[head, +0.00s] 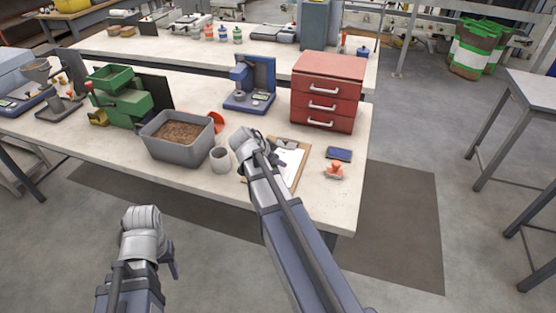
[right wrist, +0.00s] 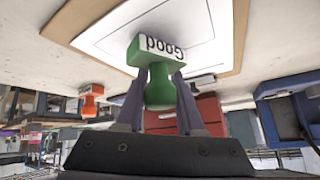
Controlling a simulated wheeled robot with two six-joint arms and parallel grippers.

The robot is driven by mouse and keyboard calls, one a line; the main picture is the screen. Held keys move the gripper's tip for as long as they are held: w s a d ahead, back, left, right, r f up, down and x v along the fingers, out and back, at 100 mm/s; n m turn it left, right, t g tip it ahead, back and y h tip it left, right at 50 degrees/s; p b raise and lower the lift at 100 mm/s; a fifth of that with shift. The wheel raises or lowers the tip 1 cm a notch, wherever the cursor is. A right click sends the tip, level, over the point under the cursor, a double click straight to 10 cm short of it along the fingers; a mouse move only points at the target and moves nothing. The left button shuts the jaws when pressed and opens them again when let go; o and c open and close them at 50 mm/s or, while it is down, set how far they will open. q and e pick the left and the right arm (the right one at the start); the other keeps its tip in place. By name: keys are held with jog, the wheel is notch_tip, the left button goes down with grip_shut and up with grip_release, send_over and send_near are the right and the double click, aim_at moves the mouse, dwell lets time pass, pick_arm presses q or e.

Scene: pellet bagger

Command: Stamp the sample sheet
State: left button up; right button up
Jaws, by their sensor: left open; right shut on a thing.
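My right gripper (right wrist: 158,100) is shut on the handle of a green stamp (right wrist: 150,50) with a white label reading "Good". In the right wrist view the picture is upside down, and the stamp overlaps the white sample sheet (right wrist: 150,25) on a brown clipboard (right wrist: 232,50). I cannot tell whether it touches the paper. In the head view, the sheet (head: 288,163) and clipboard (head: 301,171) lie near the table's front right, partly hidden by my right arm, which also hides the held stamp. My left gripper (head: 171,262) is open and empty, in front of the table.
An orange stamp (head: 334,171) and a dark blue pad (head: 339,154) lie right of the clipboard. A grey cup (head: 220,160) and a bin of pellets (head: 154,148) stand to its left. A red drawer cabinet (head: 326,98) and a blue device (head: 250,98) stand behind.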

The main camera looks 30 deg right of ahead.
jog(key=shift+f+b, duration=0.55)
jog(key=shift+b, duration=0.05)
dwell(1.6)
notch_tip(320, 180, up, 7)
jog(key=p, duration=0.7)
dwell(0.4)
dwell(0.6)
